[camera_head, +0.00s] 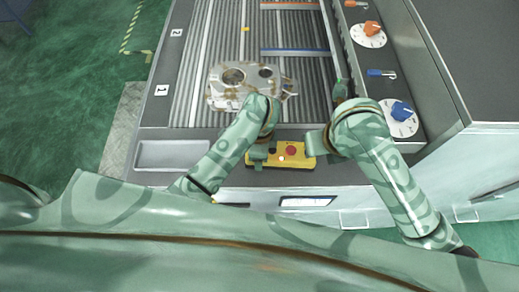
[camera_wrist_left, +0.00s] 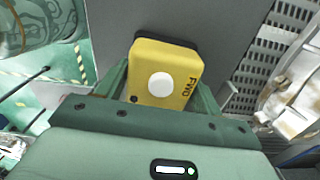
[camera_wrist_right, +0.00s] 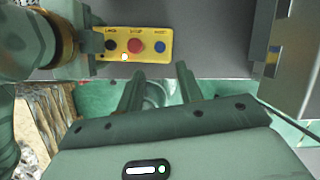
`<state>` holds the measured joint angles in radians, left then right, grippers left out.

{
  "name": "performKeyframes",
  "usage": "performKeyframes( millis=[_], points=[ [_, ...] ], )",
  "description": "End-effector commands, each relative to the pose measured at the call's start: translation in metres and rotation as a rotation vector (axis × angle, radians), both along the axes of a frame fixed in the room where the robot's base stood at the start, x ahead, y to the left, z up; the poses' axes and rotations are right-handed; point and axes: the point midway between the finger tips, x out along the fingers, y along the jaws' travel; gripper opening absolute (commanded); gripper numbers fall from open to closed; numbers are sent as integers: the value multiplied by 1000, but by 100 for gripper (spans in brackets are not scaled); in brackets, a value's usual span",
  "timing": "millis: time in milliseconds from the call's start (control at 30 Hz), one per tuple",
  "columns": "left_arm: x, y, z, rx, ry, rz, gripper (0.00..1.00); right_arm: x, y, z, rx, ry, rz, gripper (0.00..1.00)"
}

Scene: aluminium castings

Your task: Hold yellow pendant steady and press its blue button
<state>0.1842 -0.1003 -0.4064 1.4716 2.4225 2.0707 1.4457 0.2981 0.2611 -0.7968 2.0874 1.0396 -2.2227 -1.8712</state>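The yellow pendant (camera_head: 292,161) lies at the front edge of the grey machine table. In the right wrist view, its face (camera_wrist_right: 146,34) carries a black button, a red button (camera_wrist_right: 134,46) and a blue button (camera_wrist_right: 160,47) in a row. My left gripper (camera_head: 261,152) is at the pendant's left end; in the left wrist view its fingers lie against both sides of the pendant (camera_wrist_left: 180,60). My right gripper (camera_wrist_right: 158,78) is empty, fingers apart, with its tips just short of the pendant near the blue button. In the head view my right gripper (camera_head: 310,143) hides the blue button.
A metal casting (camera_head: 225,97) lies on the ribbed bed behind my left gripper. A control panel with a blue knob (camera_head: 401,111) and an orange knob (camera_head: 371,28) stands at the right. An empty shallow tray (camera_head: 172,154) is at the left front.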

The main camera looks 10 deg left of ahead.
Motion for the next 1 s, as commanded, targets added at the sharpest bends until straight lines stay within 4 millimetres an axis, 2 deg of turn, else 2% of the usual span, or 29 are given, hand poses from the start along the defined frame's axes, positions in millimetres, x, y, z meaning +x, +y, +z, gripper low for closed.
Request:
performKeyframes(
  millis=[33,100,133,1000],
  points=[
    [0,0,0,0,0,0,29,0,0,0,0,0,0,25],
    [0,0,0,0,0,0,29,0,0,0,0,0,0,6],
    [0,0,0,0,-1,0,29,0,0,0,0,0,0,0],
    [0,0,1,-1,-1,0,29,0,0,0,0,0,0,0]
  ],
)
